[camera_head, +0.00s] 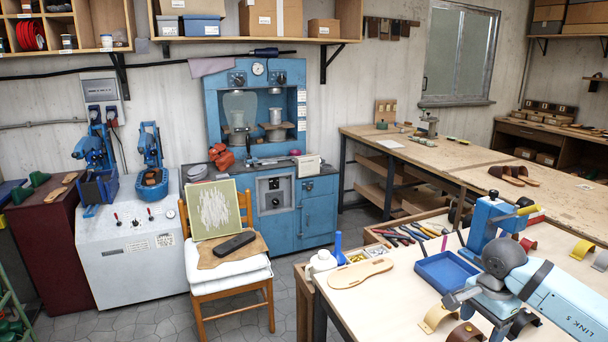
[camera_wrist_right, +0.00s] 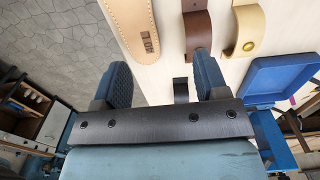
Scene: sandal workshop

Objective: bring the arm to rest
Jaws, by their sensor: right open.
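My right arm comes in from the right edge of the head view, and its gripper (camera_head: 460,297) hangs over the near worktable (camera_head: 395,300), close to the blue tray (camera_head: 447,272). In the right wrist view the two dark ribbed fingers of the gripper (camera_wrist_right: 160,75) are wide apart with nothing held between them. A small dark piece (camera_wrist_right: 181,90) shows on the table beyond the gap. My left gripper is not in view.
Tan sole (camera_head: 361,273), cream strap (camera_head: 437,318) and brown strap (camera_head: 466,332) lie near the gripper. A blue press (camera_head: 488,220) stands behind the arm. A chair (camera_head: 228,283) stands left of the table; open floor (camera_head: 125,315) lies further left.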

